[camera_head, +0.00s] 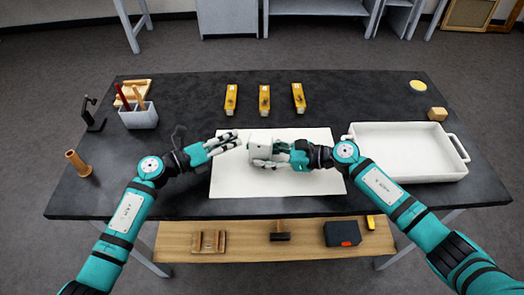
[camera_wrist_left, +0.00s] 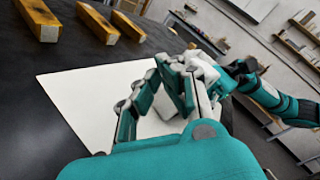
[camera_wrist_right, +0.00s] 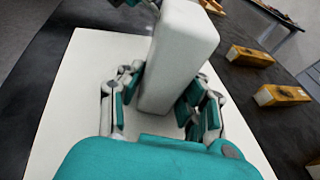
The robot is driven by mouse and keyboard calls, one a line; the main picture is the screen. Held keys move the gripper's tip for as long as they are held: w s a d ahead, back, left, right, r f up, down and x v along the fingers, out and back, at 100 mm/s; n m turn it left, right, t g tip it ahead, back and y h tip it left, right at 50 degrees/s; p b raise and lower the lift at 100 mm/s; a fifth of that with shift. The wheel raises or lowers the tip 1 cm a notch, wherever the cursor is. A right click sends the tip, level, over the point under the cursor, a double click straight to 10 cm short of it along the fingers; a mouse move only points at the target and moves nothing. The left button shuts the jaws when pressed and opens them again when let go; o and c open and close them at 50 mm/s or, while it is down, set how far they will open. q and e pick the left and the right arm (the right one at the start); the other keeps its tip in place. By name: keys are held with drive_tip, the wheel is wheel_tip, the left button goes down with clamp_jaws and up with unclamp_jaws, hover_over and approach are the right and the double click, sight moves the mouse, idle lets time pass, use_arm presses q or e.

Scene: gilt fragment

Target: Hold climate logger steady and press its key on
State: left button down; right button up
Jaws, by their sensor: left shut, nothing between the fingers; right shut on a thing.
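The climate logger, a white box (camera_head: 259,142), is over the white sheet in the middle of the table. In the right wrist view the white box (camera_wrist_right: 182,55) stands between the fingers of my right gripper (camera_wrist_right: 160,95), which is shut on it. My right gripper (camera_head: 266,152) reaches it from the right in the head view. My left gripper (camera_head: 235,141) is shut and empty, its fingertips close to the box's left side. I cannot tell whether they touch. In the left wrist view my left gripper (camera_wrist_left: 172,75) hides much of the box. I cannot make out the key.
The white sheet (camera_head: 230,180) lies on the dark table (camera_head: 180,95). Several yellow blocks, one in the middle (camera_head: 265,99), lie behind it. A white tray (camera_head: 400,175) is at the right. A grey holder (camera_head: 139,118) and a wooden cylinder (camera_head: 77,163) stand at the left.

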use_arm(q)
drive_tip(key=shift+d, duration=0.1)
idle(0.4)
drive_tip(key=shift+s+d, duration=0.15)
drive_tip(key=shift+d, duration=0.2)
drive_tip(key=shift+d, duration=0.3)
idle(0.5)
drive_tip(key=shift+a, duration=0.75)
drive_tip(key=shift+w+a, duration=0.3)
drive_tip(key=shift+a, duration=0.65)
drive_tip(key=shift+w+a, duration=0.25)
drive_tip(key=shift+a, duration=0.75)
drive_tip(key=shift+w+a, duration=0.3)
drive_tip(key=shift+a, duration=0.65)
